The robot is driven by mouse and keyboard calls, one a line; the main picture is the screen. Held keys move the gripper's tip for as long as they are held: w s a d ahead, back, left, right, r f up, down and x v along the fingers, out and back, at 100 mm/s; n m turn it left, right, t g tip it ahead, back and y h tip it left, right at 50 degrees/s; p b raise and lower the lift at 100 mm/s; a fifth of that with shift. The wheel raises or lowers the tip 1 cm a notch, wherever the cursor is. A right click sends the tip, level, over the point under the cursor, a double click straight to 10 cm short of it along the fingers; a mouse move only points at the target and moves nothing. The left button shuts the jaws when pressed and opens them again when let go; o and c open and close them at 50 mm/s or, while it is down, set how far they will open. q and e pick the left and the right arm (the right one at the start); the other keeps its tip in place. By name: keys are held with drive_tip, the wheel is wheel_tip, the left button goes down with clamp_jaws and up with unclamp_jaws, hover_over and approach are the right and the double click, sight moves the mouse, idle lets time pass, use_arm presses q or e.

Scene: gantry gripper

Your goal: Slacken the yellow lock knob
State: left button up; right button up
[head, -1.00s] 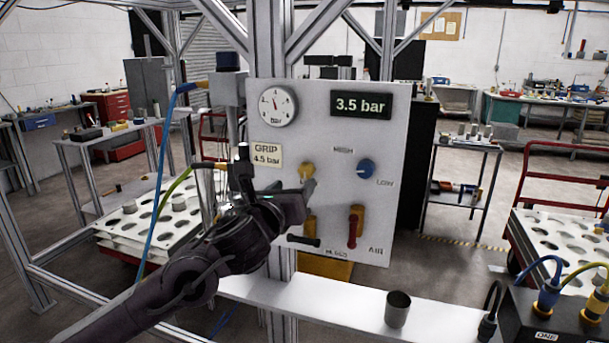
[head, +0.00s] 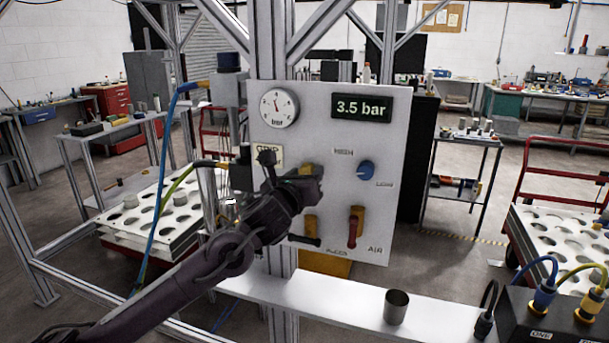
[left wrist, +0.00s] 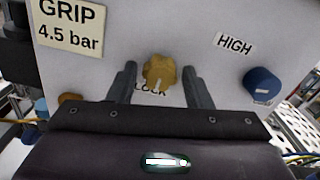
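The yellow lock knob (left wrist: 159,72) sits on the white panel (head: 405,125), above a LOCK label that is partly covered. In the left wrist view my left gripper (left wrist: 159,80) is open, with one finger on each side of the knob and a gap on both sides. In the head view my left gripper (head: 306,178) is in front of the panel and hides most of the knob; a bit of yellow (head: 308,168) shows at its tip. My right gripper is not in view.
A blue knob (head: 366,168) is right of the lock knob. A red lever (head: 353,230) and a black-handled lever (head: 305,240) are below. A gauge (head: 279,107) and a 3.5 bar display (head: 361,107) are above. A metal cup (head: 396,307) stands on the shelf (head: 335,302).

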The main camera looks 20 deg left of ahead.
use_arm(q)
drive_tip(key=c, duration=0.7)
drive_tip(key=shift+n, duration=0.3)
drive_tip(key=shift+n+p, duration=2.25)
drive_tip(key=shift+n, duration=15.45)
drive_tip(key=shift+f, duration=0.1)
